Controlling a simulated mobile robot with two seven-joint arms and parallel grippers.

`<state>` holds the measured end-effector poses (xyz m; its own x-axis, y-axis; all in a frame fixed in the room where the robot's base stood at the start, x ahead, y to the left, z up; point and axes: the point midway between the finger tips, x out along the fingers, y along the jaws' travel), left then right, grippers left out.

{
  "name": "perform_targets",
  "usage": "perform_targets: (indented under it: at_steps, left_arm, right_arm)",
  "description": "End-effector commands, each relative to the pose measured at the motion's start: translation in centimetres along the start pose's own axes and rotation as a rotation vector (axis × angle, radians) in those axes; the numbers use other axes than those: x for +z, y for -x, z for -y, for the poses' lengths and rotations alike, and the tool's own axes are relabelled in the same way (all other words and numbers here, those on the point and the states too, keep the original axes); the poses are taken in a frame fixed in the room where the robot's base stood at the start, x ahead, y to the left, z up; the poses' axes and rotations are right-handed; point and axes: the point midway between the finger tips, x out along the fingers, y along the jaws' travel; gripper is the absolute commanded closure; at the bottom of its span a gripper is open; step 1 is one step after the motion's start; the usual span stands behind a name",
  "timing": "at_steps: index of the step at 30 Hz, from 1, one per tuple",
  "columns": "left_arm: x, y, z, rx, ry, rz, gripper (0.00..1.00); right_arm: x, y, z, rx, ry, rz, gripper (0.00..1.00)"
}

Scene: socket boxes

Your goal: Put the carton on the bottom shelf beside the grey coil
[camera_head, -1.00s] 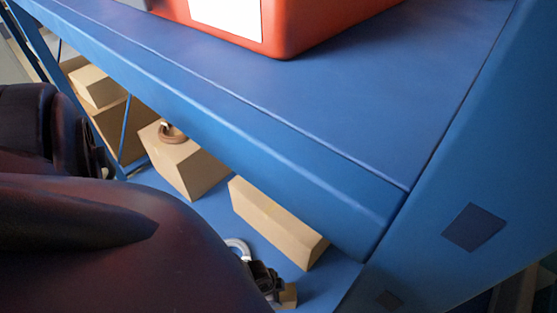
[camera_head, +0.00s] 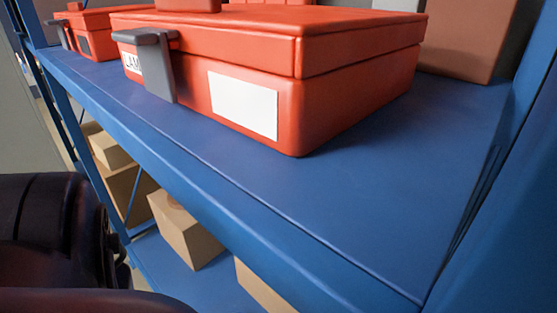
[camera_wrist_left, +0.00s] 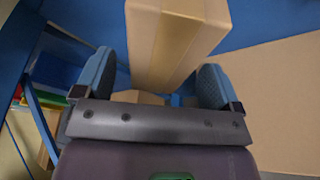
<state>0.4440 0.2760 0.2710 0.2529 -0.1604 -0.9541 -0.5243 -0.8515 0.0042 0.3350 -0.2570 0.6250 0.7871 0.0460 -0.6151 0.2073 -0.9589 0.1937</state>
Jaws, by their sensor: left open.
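In the left wrist view a tan carton (camera_wrist_left: 178,40) stands ahead of my left gripper (camera_wrist_left: 155,72). The gripper is open, with one blue finger on each side of the carton's near end; I cannot tell whether either touches it. In the head view the lower shelf (camera_head: 158,258) holds a tan carton (camera_head: 186,232) and part of another carton (camera_head: 262,290) at the bottom edge. I cannot tell which of these is the one between the fingers. The grey coil is not visible now. My left arm fills the lower left; its gripper is out of the head view.
The upper blue shelf (camera_head: 390,180) overhangs the lower one and hides much of it. A red case (camera_head: 330,100) stands on it, with another red case (camera_head: 95,38) further left. A blue post (camera_head: 495,200) bounds the right. More cartons (camera_head: 120,180) lie beyond at left.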

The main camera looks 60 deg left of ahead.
Motion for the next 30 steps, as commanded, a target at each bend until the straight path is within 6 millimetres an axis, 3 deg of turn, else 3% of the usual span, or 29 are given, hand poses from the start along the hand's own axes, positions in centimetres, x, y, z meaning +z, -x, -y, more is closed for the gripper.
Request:
perform_targets:
  at_steps: [5,15,21,30]
  left_arm:
    - [-0.8,3.5,0.5,-0.009,-0.003,-0.012,0.11]
    - [-0.7,9.8,0.4,-0.008,-0.003,-0.012,0.11]
    - [-0.3,11.5,0.2,-0.004,-0.002,-0.006,0.11]
    - [0.0,11.8,0.0,-0.001,0.000,0.000,0.11]
  right_arm:
    - [-1.3,0.4,-0.6,0.006,-0.022,-0.017,0.06]
    - [0.2,1.7,-1.0,0.010,-0.086,0.041,0.06]
    - [0.8,1.9,-1.0,0.014,-0.117,0.060,0.06]
    - [1.5,2.1,-0.8,0.014,-0.127,0.077,0.06]
